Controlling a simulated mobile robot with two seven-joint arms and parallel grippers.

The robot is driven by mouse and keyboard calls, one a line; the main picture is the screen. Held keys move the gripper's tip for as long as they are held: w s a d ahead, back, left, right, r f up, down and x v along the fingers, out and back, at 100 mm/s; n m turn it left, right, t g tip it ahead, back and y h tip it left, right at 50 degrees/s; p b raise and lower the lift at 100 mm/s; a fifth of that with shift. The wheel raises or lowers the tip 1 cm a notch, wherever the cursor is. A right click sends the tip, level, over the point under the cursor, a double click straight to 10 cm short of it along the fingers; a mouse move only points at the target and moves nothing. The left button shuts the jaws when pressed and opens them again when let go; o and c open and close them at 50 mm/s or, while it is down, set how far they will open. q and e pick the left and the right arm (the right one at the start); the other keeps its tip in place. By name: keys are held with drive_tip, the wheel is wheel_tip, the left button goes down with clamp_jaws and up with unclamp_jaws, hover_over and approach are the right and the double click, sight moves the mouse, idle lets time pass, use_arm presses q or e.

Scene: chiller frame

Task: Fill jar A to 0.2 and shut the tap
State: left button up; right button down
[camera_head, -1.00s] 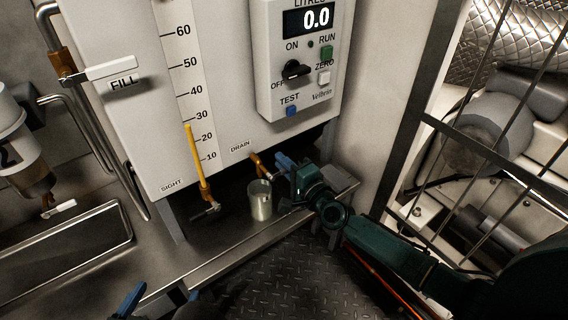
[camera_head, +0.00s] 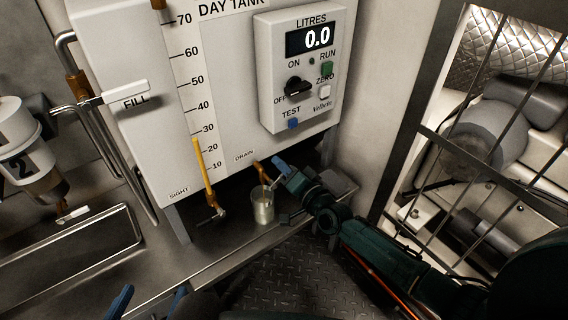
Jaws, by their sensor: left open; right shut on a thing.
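A small silvery jar (camera_head: 263,210) stands upright on the metal shelf just below the brass drain tap (camera_head: 261,172), under the DRAIN label; no letter is readable on it. My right gripper (camera_head: 279,174) reaches in from the right, beside the tap and above the jar's right rim. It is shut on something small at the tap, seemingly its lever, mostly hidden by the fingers. Whether liquid runs into the jar cannot be told. The panel display (camera_head: 310,40) reads 0.0. My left gripper (camera_head: 152,299) is open and empty at the bottom edge, with its blue fingertips apart.
The white day tank (camera_head: 130,130) carries a sight gauge with a yellow column (camera_head: 203,165) reaching between 20 and 30. A sink tray (camera_head: 70,255) lies at lower left. A barred frame (camera_head: 440,140) stands right.

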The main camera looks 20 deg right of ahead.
use_arm(q)
drive_tip(key=shift+r, duration=0.15)
idle(0.3)
use_arm(e)
drive_tip(key=c, duration=1.4)
unclamp_jaws()
drive_tip(key=shift+s, duration=0.1)
use_arm(q)
drive_tip(key=shift+r+n+p, duration=0.4)
drive_tip(key=shift+r+p, duration=0.05)
drive_tip(key=shift+p, duration=0.55)
use_arm(e)
drive_tip(key=v, duration=1.3)
use_arm(q)
drive_tip(key=shift+a, duration=0.1)
use_arm(e)
drive_tip(key=shift+r, duration=0.1)
idle(0.3)
